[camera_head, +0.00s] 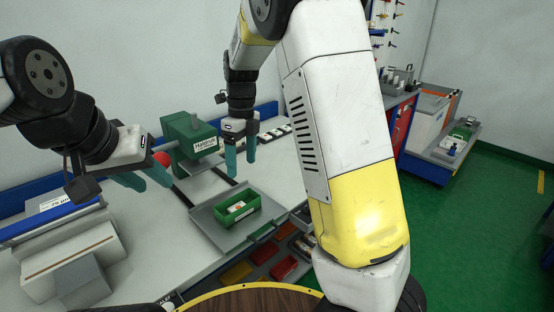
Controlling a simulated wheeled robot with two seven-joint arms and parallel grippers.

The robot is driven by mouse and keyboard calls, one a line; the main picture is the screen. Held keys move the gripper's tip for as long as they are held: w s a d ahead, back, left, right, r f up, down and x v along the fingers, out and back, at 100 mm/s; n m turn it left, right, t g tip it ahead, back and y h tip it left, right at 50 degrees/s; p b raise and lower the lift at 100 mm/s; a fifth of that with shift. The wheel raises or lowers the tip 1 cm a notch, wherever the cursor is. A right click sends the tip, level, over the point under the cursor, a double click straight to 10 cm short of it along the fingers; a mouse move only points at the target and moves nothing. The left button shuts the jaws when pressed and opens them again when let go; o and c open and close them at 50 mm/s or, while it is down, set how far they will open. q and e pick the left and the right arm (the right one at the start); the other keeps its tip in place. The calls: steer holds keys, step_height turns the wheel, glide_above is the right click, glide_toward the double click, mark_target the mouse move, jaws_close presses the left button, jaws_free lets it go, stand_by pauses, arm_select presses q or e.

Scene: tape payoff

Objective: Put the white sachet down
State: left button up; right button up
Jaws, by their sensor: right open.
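A small white item with an orange mark (236,207) lies in a green open bin (251,203); it may be the white sachet, but it is too small to tell. The bin stands on a grey tray (207,219) on the bench. My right gripper (240,169) points down above and behind the bin, with its teal fingers apart and nothing seen between them. My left gripper (156,186) is over the bench at the left, with its teal fingers apart and nothing seen between them.
A green machine (190,137) with a red knob (162,158) stands behind the grippers. Red and yellow bins (284,267) sit below the bench's front edge. A grey stand (75,262) is at the left. My white and yellow arm hides the bench's right part.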

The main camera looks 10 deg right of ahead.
steer(key=s+d+r+n+t, duration=0.3)
steer(key=s+d+r+n, duration=0.2)
steer(key=s+n, duration=0.5)
steer(key=s+d+r+n+t+y, duration=0.1)
steer(key=s+d+r+n+t, duration=0.3)
steer(key=s+n, duration=0.7)
steer(key=shift+d+r+n+y, duration=0.3)
steer(key=shift+d+r+n, duration=0.8)
steer(key=shift+n, duration=1.3)
steer(key=shift+s+d+f, duration=0.1)
steer(key=shift+d+f, duration=0.15)
steer(key=shift+d, duration=0.05)
